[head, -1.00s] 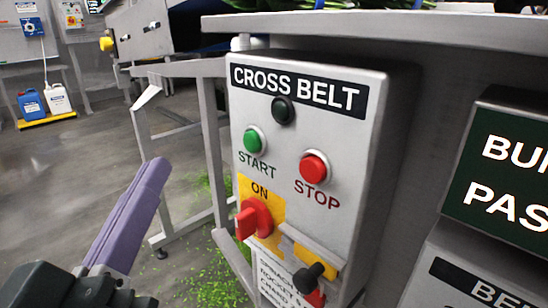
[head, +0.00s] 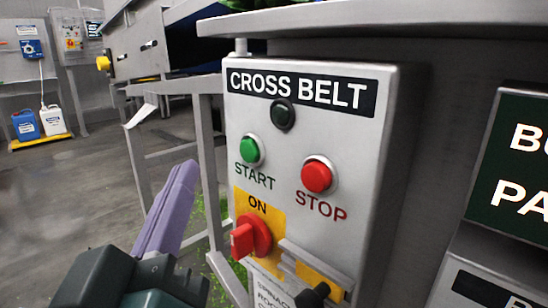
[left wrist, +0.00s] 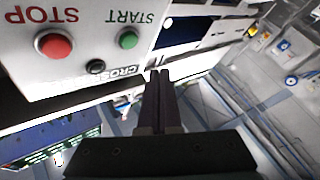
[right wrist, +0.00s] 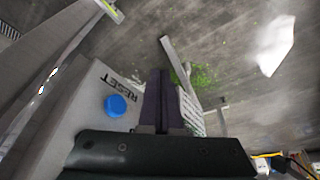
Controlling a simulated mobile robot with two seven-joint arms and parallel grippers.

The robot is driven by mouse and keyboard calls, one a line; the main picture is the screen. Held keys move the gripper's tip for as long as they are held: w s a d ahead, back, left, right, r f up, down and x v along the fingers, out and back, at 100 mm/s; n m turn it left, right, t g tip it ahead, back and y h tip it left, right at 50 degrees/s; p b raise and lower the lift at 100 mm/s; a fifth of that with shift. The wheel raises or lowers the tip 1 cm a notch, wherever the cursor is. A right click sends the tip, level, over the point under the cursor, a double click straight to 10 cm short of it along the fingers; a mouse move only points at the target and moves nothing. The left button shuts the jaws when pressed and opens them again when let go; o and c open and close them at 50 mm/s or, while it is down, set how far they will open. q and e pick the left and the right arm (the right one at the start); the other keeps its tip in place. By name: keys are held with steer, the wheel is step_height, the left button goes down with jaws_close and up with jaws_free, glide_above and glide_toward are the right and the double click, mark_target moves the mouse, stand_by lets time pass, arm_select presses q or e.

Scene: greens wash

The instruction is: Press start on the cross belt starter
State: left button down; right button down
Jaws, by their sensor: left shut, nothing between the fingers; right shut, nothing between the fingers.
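The grey cross belt starter box (head: 290,150) fills the middle of the head view. Its green START button (head: 250,149) is at the upper left of its face, with a red STOP button (head: 316,176) to the right. A dark round lamp (head: 283,115) is above them, and a red switch (head: 251,236) below stands by ON. My left gripper (head: 187,170) is shut and empty, left of the box and apart from START. The left wrist view shows START (left wrist: 128,40) upside down, above the fingers. My right gripper (right wrist: 158,78) is shut and empty beside a blue RESET button (right wrist: 116,106).
A black knob (head: 312,296) juts out from the box's lower front. A dark green sign (head: 510,175) is at the right. A metal frame (head: 205,160) stands behind my left gripper.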

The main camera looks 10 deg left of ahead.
mark_target(250, 151)
arm_select(q)
steer(key=shift+w+d+b, duration=0.15)
steer(key=shift+w+d, duration=0.55)
steer(key=shift+w, duration=0.15)
steer(key=shift+w+d+b, duration=0.15)
steer(key=shift+w+d, duration=0.5)
steer(key=shift+w, duration=0.2)
steer(key=shift+w+d, duration=0.1)
steer(key=shift+w, duration=0.05)
stand_by(0.7)
steer(key=shift+w+d, duration=0.15)
steer(key=shift+w, duration=0.05)
